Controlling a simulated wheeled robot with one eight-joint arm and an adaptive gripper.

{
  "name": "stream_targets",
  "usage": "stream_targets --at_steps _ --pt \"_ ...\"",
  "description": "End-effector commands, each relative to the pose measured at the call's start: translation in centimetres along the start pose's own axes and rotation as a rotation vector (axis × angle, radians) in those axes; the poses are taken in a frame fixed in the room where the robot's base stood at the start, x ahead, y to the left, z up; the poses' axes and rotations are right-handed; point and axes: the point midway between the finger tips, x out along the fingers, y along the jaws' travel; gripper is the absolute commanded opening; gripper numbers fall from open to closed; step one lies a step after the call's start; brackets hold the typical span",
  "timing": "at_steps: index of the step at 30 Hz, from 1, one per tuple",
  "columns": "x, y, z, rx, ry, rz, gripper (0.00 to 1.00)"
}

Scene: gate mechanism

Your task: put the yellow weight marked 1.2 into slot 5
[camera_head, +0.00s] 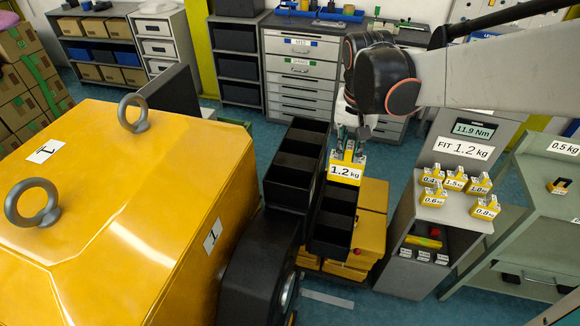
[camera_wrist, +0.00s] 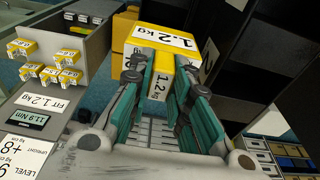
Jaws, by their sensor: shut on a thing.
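The yellow weight marked 1.2 kg (camera_head: 345,173) is held upright in my gripper (camera_head: 348,148), just over the far part of the right row of black open slots (camera_head: 331,233). The wrist view shows the teal fingers of my gripper (camera_wrist: 160,85) shut on the weight (camera_wrist: 168,40). The weight's label reads 1.2. A second row of black slots (camera_head: 294,163) stands to the left and looks empty. I see no slot numbers, so I cannot tell which one is slot 5. The weight hides part of the slots beneath it.
A large yellow block (camera_head: 130,210) with lifting eyes fills the left. On the right, a grey stand (camera_head: 402,245) bears several yellow weights (camera_head: 455,184). Its display (camera_head: 474,130) reads 11.9 Nm, above a sign (camera_head: 463,148) reading FIT 1.2 kg. Drawers stand behind.

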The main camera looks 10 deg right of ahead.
Motion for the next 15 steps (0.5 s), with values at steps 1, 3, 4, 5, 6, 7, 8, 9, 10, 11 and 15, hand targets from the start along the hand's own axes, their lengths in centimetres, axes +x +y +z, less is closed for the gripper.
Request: stream_targets --at_steps 1,3,4,5,6,7,8,9,10,11,15 --pt "0.5 -0.1 0.0 0.0 0.001 0.0 0.0" --pt "1.7 -0.1 0.2 0.0 0.001 0.0 0.0" --pt "2.2 -0.1 0.3 0.0 0.001 0.0 0.0" --pt "2.8 -0.1 0.3 0.0 0.001 0.0 0.0" --pt "3.7 -0.1 0.4 0.0 0.001 0.0 0.0" --pt "4.3 -0.1 0.5 0.0 0.001 0.0 0.0" --pt "4.9 -0.1 0.6 0.0 0.001 0.0 0.0" --pt "5.7 -0.1 0.7 0.0 0.001 0.0 0.0" --pt "6.2 -0.1 0.8 0.0 0.0 0.0 0.0" --pt "6.9 -0.1 0.8 0.0 0.0 0.0 0.0" --pt "9.6 -0.1 1.3 0.0 0.0 0.0 0.0"
